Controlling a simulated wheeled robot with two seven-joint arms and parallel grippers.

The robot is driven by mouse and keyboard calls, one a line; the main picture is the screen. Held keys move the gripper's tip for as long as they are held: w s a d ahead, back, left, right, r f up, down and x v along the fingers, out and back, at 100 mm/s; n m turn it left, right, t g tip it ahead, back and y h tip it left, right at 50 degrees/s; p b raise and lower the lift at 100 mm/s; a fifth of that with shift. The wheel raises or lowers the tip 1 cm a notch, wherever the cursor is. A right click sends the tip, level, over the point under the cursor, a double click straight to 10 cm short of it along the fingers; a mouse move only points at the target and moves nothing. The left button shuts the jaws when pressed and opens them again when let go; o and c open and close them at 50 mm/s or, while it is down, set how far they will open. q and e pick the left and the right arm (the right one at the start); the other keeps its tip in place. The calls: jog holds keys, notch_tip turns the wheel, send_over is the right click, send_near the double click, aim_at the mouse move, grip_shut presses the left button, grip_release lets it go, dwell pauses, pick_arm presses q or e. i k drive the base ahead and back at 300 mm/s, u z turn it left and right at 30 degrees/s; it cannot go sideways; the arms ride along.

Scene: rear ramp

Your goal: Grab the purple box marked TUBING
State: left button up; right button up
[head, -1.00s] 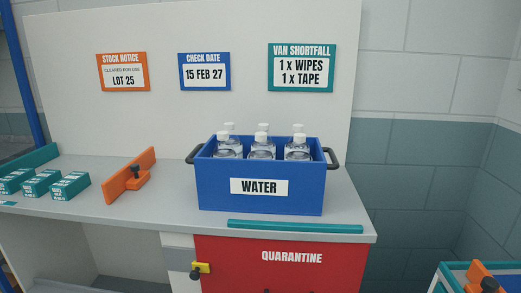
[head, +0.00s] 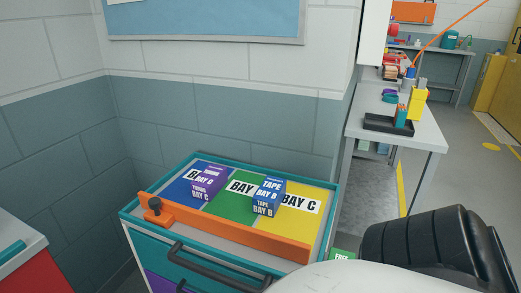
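A small purple box (head: 208,182) sits on the blue section at the left of a cart top (head: 127,213). Its front reads BAY C; the smaller print on it is too small to read, so I cannot confirm TUBING. A blue box (head: 267,196) marked TAPE, BAY B sits to its right, near where the green and yellow sections meet, apart from it. Neither of my grippers is in view; only part of my own arm shows at the lower right.
A dark drawer handle (head: 215,265) is below. A wall (head: 240,120) stands behind. A grey bench (head: 425,135) with a black tray (head: 388,124) stands to the right.

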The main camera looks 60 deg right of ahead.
aim_at(207, 185)
jog(key=z, duration=1.7)
